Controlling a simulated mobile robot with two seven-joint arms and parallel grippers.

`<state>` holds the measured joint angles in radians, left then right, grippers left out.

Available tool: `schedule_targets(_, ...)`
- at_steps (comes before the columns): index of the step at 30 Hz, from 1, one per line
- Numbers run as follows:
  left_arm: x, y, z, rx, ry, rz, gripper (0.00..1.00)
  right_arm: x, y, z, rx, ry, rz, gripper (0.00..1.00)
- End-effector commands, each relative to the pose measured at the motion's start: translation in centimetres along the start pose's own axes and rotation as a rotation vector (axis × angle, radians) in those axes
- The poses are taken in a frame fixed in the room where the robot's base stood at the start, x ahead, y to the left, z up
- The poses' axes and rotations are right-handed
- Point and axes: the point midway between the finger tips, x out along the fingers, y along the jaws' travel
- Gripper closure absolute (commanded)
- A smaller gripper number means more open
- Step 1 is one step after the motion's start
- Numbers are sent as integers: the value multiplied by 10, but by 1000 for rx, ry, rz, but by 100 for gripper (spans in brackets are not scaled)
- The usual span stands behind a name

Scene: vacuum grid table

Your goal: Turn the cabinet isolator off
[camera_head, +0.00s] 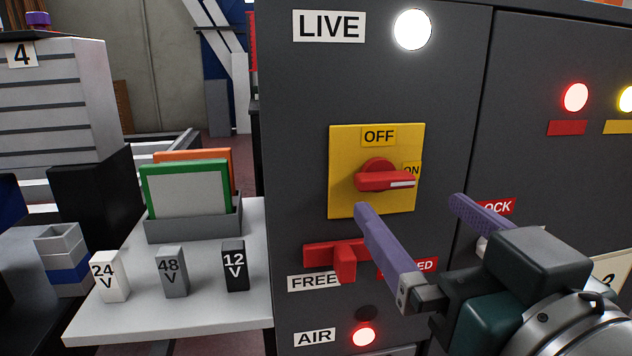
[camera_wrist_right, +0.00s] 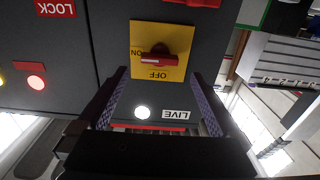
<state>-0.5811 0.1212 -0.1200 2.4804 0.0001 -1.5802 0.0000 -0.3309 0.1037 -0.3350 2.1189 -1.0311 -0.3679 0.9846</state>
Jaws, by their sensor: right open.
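The cabinet isolator is a red rotary handle (camera_head: 378,181) on a yellow plate (camera_head: 345,198) on the dark grey cabinet front. The handle lies horizontal, its white mark toward the ON label at right; the OFF label (camera_head: 379,136) is above. A white lamp (camera_head: 412,29) glows beside the LIVE label (camera_head: 328,26). My right gripper (camera_head: 411,207) is open and empty, its purple-padded fingers apart, in front of the plate's lower right. In the right wrist view the handle (camera_wrist_right: 158,60) shows upside down beyond the open fingers. My left gripper is not in view.
A red T-shaped handle (camera_head: 345,262) sits below the plate by the FREE label (camera_head: 313,282), partly behind a finger. A red AIR lamp (camera_head: 363,336) glows lower. At left, a white table (camera_head: 200,318) holds voltage blocks and a file box (camera_head: 195,222).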

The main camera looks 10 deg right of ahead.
Motion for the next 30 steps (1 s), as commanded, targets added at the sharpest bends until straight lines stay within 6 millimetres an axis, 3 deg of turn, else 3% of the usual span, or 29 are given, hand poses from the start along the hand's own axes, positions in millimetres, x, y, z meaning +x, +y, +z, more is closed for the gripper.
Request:
schedule_targets(3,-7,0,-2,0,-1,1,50,24,1,-4,-2,2,1,0)
schedule_targets(10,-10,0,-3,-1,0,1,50,57,0,-1,-2,0,1,0)
schedule_targets(23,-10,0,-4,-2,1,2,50,69,1,1,0,-2,2,0)
schedule_targets(30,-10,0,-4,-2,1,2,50,69,1,1,0,-2,2,25)
